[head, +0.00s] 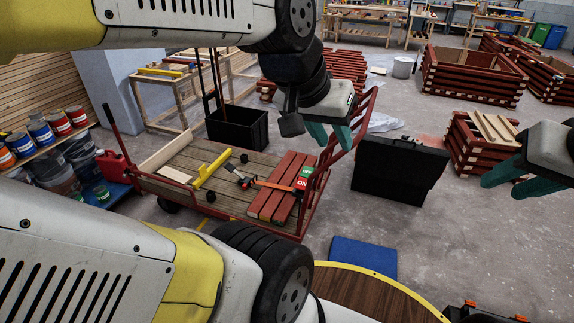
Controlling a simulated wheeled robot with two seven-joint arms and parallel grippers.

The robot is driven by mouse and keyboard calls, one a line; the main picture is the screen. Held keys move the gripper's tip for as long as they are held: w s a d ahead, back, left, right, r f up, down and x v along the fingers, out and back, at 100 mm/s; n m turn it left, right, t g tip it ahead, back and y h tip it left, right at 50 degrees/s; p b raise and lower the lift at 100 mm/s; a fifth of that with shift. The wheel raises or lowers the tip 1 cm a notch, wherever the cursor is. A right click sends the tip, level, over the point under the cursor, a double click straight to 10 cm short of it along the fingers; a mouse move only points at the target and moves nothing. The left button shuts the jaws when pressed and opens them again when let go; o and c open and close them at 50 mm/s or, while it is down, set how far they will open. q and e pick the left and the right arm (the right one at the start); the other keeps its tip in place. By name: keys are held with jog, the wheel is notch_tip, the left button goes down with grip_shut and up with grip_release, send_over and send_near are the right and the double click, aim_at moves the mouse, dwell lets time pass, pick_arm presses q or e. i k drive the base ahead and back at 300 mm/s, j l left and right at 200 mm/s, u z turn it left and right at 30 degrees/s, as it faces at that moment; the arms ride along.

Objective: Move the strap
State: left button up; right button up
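An orange strap (275,185) lies across the red battens on the flat wooden cart. At its left end a dark buckle or ratchet (240,179) with a red part rests on the cart boards. At its right end is a small red and green block marked "ON" (303,180). My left gripper (331,142) is in the air above and right of the strap in the picture, with its teal fingers apart and nothing visible between them. My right gripper (512,188) is at the right edge, fingers apart and empty, far from the strap.
The cart (195,160) has a red rail frame at its right end, close to my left gripper. A yellow level-like bar (211,168) lies on it. A black case (398,170) stands right of the cart. A black bin (238,129) stands behind it.

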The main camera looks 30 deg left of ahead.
aim_at(277, 187)
jog(key=j+z, duration=0.25)
jog(key=z, duration=0.15)
jog(key=j+z, duration=0.25)
jog(key=z, duration=0.15)
jog(key=j+z, duration=0.25)
jog(key=j, duration=0.4)
jog(key=k+j+z, duration=0.1)
jog(key=j+z, duration=0.15)
jog(key=j, duration=0.35)
jog(key=k+j, duration=0.1)
jog(key=j, duration=0.35)
jog(key=k+j, duration=0.1)
jog(key=j, duration=0.35)
jog(key=k+j+z, duration=0.1)
jog(key=j, duration=0.35)
jog(key=k+j, duration=0.1)
jog(key=j, duration=0.35)
jog(key=k+j, duration=0.1)
jog(key=j, duration=0.3)
jog(key=k+j, duration=0.1)
jog(key=j, duration=0.35)
jog(key=k+j+z, duration=0.1)
jog(key=j, duration=0.35)
